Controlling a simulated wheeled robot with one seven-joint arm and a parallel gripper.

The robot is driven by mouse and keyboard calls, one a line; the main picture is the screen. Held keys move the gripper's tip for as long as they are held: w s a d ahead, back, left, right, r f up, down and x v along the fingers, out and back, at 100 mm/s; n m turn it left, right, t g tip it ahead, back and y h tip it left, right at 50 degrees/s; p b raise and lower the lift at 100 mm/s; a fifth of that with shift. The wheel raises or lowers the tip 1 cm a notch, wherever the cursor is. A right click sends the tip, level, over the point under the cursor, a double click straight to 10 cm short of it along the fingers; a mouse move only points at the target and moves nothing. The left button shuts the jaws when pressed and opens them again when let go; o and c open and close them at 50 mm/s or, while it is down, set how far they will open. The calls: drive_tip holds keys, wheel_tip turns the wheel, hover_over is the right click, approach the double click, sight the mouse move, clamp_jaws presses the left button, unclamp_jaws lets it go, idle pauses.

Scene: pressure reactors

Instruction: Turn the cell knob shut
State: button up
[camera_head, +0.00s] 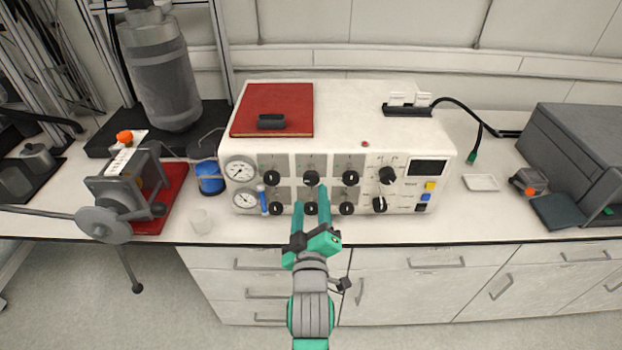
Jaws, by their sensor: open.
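A cream control box (340,120) stands on the bench, with two rows of black knobs on its front panel. The upper row has a left knob (271,178), a middle knob (311,178) and a right knob (351,178). The lower row has a left knob (276,208), a middle knob (311,209) and a right knob (347,208). Labels are too small to read, so I cannot tell which is the cell knob. My gripper (311,197) is open in front of the panel's middle column. The lower middle knob shows between its fingers; contact cannot be told.
Two larger knobs (387,175), a dark display (427,167) and two gauges (240,171) flank the knob rows. A blue-banded jar (209,177) and a clamp device (125,185) stand left; a grey machine (580,145) stands right.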

sight(311, 181)
drive_tip(key=w, duration=0.8)
drive_tip(key=shift+w+d, duration=0.15)
drive_tip(key=shift+w, duration=0.25)
drive_tip(key=c, duration=1.1)
drive_tip(key=shift+o, duration=0.2)
